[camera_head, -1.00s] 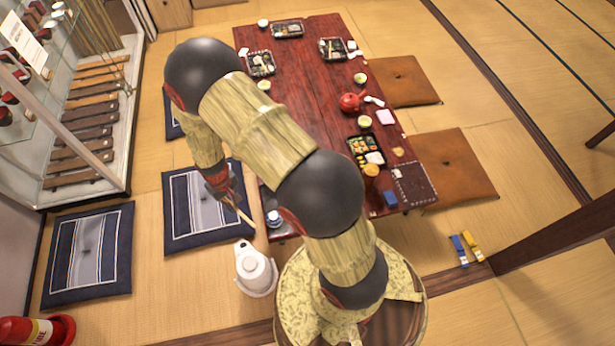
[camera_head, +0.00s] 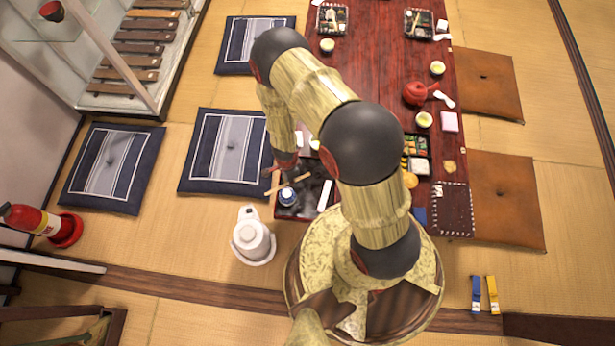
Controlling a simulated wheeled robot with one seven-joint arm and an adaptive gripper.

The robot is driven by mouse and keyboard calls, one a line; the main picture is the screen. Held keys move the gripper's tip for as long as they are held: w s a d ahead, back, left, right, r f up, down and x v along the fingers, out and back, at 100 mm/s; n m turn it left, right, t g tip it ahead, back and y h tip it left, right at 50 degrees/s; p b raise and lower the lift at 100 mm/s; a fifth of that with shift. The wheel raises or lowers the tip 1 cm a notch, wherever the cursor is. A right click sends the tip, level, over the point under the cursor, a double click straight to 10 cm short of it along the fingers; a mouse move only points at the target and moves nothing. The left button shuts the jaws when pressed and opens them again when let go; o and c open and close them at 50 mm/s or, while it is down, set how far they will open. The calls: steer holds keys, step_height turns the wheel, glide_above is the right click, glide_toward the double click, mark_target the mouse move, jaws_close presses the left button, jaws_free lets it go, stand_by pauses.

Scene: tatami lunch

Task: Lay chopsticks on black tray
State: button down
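The pale chopsticks (camera_head: 290,184) are at my gripper (camera_head: 281,172), which is small and partly hidden by the arm in the body camera view. The gripper seems shut on them. They lie slantwise above or on the left part of a black tray (camera_head: 309,204) at the near left corner of the red table; I cannot tell whether they touch it. A blue-and-white cup (camera_head: 287,197) stands on the tray just below the chopsticks. My arm hides part of the tray's right side.
A white narrow piece (camera_head: 325,195) lies at the tray's right. A white pot (camera_head: 252,237) stands on the floor left of the table. A dark mat (camera_head: 452,210) lies at the table's near right corner. Blue cushions (camera_head: 225,152) lie to the left.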

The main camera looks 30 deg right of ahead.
steer(key=m, duration=0.1)
steer(key=f+m, duration=0.1)
steer(key=m, duration=0.1)
steer(key=d+m, duration=0.1)
steer(key=shift+w+f+m, duration=0.2)
steer(key=shift+f+m, duration=0.05)
steer(key=shift+m, duration=0.15)
steer(key=m, duration=0.2)
steer(key=b, duration=0.3)
glide_above(312, 169)
steer(key=f, duration=0.5)
steer(key=a+f, duration=0.1)
steer(key=f, duration=0.2)
steer(key=shift+s+f, duration=0.2)
steer(key=shift+f, duration=0.15)
steer(key=shift+w+d+f, duration=0.25)
steer(key=shift+d+f, duration=0.4)
steer(key=shift+f, duration=0.15)
steer(key=shift+f+b, duration=0.85)
steer(key=shift+f, duration=0.55)
steer(key=shift+f, duration=0.2)
steer(key=c, duration=1.9)
jaws_free()
